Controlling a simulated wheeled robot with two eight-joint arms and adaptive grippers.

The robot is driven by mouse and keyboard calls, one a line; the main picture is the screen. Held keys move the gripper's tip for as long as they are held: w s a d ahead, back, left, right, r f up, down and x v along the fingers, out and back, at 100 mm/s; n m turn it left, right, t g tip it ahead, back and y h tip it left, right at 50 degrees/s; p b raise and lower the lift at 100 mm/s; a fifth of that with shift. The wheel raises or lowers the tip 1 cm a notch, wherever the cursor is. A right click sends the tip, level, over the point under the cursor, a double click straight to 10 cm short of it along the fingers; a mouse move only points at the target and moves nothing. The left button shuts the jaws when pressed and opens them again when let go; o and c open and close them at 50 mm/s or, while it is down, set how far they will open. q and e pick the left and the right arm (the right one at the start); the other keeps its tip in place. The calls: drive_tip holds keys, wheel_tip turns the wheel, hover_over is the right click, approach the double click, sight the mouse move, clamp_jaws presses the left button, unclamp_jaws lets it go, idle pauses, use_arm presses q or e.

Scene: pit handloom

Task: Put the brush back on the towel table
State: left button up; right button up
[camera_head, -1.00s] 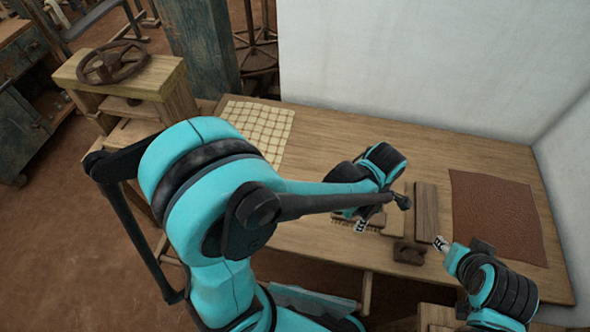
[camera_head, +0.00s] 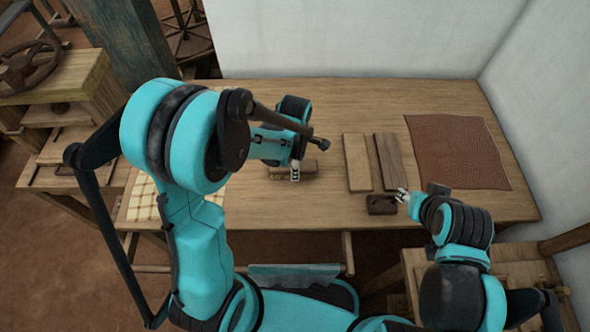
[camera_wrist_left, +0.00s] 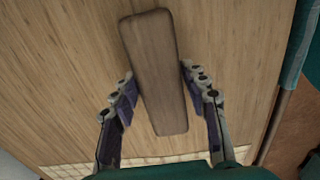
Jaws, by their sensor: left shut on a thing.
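The brush (camera_head: 308,168) has a long brown wooden back. It also shows in the left wrist view (camera_wrist_left: 158,75), lying lengthwise between the two fingers. My left gripper (camera_head: 294,168) is shut on the brush, above or at the wooden table (camera_head: 300,108); I cannot tell whether the brush touches the tabletop. The bristles are hidden from the wrist view. A cream checked cloth (camera_head: 143,192) lies on the left end of the table, partly covered by my left arm. My right gripper (camera_head: 403,195) is beside a small dark block (camera_head: 381,204); its jaw opening is too small to tell.
Two wooden planks, a lighter one (camera_head: 357,162) and a darker one (camera_head: 391,162), lie right of the brush. A brown cloth (camera_head: 458,150) covers the right end. A white wall (camera_head: 350,40) bounds the back. The tabletop between brush and planks is clear.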

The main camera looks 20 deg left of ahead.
use_arm(q)
drive_tip(key=shift+f, duration=0.85)
use_arm(e)
drive_tip(key=shift+f, duration=0.45)
use_arm(q)
drive_tip(key=shift+f, duration=0.1)
use_arm(e)
drive_tip(key=shift+f, duration=0.1)
use_arm(q)
drive_tip(key=o, duration=1.3)
